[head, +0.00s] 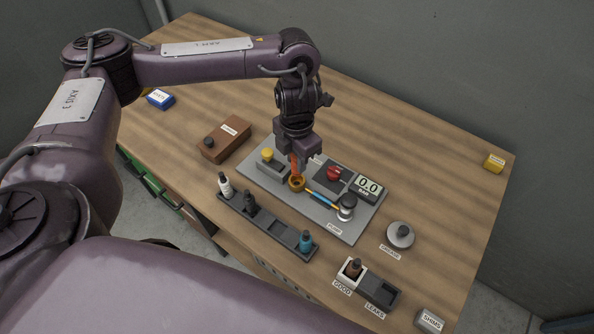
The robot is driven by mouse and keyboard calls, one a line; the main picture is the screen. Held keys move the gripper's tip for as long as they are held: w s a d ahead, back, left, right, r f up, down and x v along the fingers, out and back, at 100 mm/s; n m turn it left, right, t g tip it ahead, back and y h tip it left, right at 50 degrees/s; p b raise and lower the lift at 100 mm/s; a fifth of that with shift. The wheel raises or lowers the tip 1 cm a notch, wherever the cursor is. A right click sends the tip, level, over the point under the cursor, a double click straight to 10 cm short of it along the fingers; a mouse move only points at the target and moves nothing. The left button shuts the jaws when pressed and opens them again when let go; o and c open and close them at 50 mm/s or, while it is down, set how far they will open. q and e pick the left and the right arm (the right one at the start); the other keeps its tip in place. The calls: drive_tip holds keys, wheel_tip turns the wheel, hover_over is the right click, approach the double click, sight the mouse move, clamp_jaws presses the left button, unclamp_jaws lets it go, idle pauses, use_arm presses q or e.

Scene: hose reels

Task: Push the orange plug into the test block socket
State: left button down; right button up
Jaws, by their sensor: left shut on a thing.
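My left gripper (296,156) points down over the grey test plate and is shut on the orange plug (296,168). The plug is upright, and its upper part is hidden between the fingers. Its lower end meets the brass-coloured ring of the test block socket (297,185); I cannot tell how deep it sits. A blue and orange hose (322,200) runs from beside the socket to a round black-topped part (346,205). The gauge (369,188) reads 0.0 BAR. My right gripper is not in view.
A yellow button (267,154) and red knob (334,173) flank the gripper. GOOD and LEAKS trays (378,291) stand front right, a brown plug in GOOD.

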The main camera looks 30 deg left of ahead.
use_arm(q)
wheel_tip(320, 180, down, 5)
drive_tip(key=shift+b, duration=0.5)
drive_tip(key=shift+f, duration=0.1)
drive_tip(key=c, duration=1.2)
unclamp_jaws()
